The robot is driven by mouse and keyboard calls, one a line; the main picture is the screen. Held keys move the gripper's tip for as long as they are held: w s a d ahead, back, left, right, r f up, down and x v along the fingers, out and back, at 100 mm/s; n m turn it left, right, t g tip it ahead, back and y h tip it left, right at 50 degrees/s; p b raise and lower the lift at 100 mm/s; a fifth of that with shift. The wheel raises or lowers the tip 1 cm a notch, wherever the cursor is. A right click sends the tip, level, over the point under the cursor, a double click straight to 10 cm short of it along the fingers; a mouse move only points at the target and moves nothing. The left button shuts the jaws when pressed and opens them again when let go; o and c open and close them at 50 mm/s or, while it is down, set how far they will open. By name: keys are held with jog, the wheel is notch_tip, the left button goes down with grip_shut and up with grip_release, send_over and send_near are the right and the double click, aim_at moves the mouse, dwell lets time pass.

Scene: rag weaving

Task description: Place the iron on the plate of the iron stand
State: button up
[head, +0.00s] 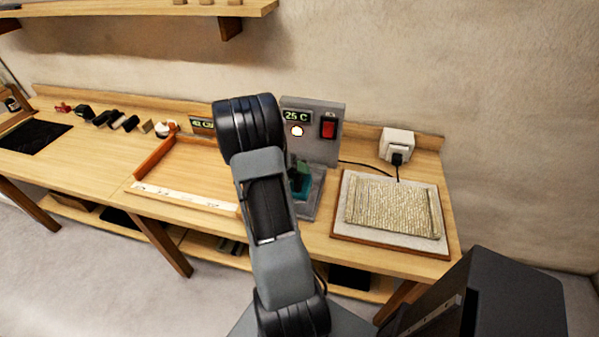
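The iron stand (326,152) is a grey upright panel on the bench, with a "25 C" display, a lit white round spot and a red switch. Its grey base plate (313,202) shows partly at the panel's foot. A small teal and dark green object (301,182), perhaps the iron, shows at the base just right of my arm. It is partly hidden, and I cannot tell whether it touches the plate. My arm rises in front of the stand and covers its left part. My gripper is not visible.
Right of the stand, a woven mat (392,210) lies on a pale board (345,222). A white socket (397,145) with a black plug and cable is behind it. An open wooden tray (165,157) is left. Several small dark items line the back left. A shelf (130,10) hangs above.

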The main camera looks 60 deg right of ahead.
jog(key=shift+o, duration=1)
jog(key=shift+r, duration=0.1)
jog(key=v, duration=1.2)
jog(key=s+a+r+m+t+y, duration=0.1)
jog(key=a+m+t, duration=0.3)
jog(key=a+m, duration=0.4)
jog(key=s+a+r+m+t+y, duration=0.2)
jog(key=a+m, duration=0.6)
jog(key=a, duration=0.4)
jog(key=s+a+r+m+t+y, duration=0.1)
jog(key=a+r+m+t+y, duration=0.2)
jog(key=a, duration=0.7)
jog(key=m+t+y, duration=0.2)
jog(key=m+t, duration=0.1)
jog(key=m, duration=0.1)
jog(key=shift+s+m, duration=0.15)
jog(key=shift+m, duration=0.25)
